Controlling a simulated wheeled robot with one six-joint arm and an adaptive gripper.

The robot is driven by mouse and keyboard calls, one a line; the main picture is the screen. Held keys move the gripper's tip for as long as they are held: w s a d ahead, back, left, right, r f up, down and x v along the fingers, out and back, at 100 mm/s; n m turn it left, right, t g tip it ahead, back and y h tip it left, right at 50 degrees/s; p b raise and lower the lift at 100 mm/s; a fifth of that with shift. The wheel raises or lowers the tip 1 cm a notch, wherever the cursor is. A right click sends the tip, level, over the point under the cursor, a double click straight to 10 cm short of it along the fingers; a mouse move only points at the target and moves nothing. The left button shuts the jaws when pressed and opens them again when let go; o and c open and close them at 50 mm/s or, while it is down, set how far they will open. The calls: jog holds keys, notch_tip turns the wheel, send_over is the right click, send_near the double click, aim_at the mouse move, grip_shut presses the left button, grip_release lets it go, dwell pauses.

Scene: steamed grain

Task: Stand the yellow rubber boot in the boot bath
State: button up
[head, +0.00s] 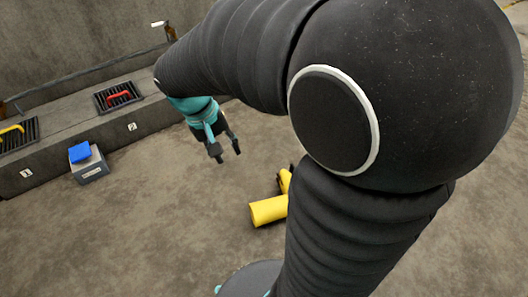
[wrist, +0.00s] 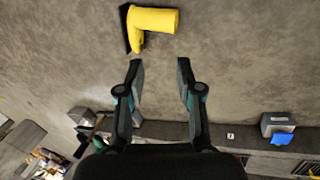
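The yellow rubber boot (head: 268,210) lies on its side on the concrete floor, partly hidden behind my arm in the head view. In the wrist view the whole boot (wrist: 155,20) shows near the top edge, with its dark sole facing left. My gripper (head: 226,155) is open and empty above the floor, apart from the boot. In the wrist view, my gripper's two fingers (wrist: 160,68) are spread, with bare floor between their tips. I cannot tell which container is the boot bath.
A grey labelled box (head: 90,168) with a blue thing (head: 80,152) on top stands by a concrete ledge (head: 70,140). The ledge bears dark grates, one with a red-handled thing (head: 119,100). Another grey box (wrist: 80,116) shows left in the wrist view. Open floor surrounds the boot.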

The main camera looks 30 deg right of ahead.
jog(key=w+d+f+m+g+h+b, duration=0.1)
jog(key=w+f+g+h, duration=0.1)
jog(key=w+f, duration=0.35)
jog(key=w+d+f+g+h+b, duration=0.1)
jog(key=w+f+h, duration=0.1)
jog(key=f, duration=0.7)
jog(key=w+d+f+m+g+h+b, duration=0.1)
jog(key=w+f+g+h+b, duration=0.1)
jog(key=w+f, duration=0.35)
jog(key=h+b, duration=0.3)
jog(key=h, duration=0.5)
send_near(266, 203)
jog(key=shift+n, duration=0.4)
jog(key=x, duration=0.4)
jog(key=shift+s+d+r, duration=0.2)
jog(key=shift+s+d, duration=0.05)
jog(key=shift+d, duration=0.05)
jog(key=shift+f+x, duration=0.15)
jog(key=shift+x, duration=1.15)
jog(key=shift+f+x, duration=0.2)
jog(key=shift+x, duration=1.1)
jog(key=shift+w, duration=0.15)
grip_shut()
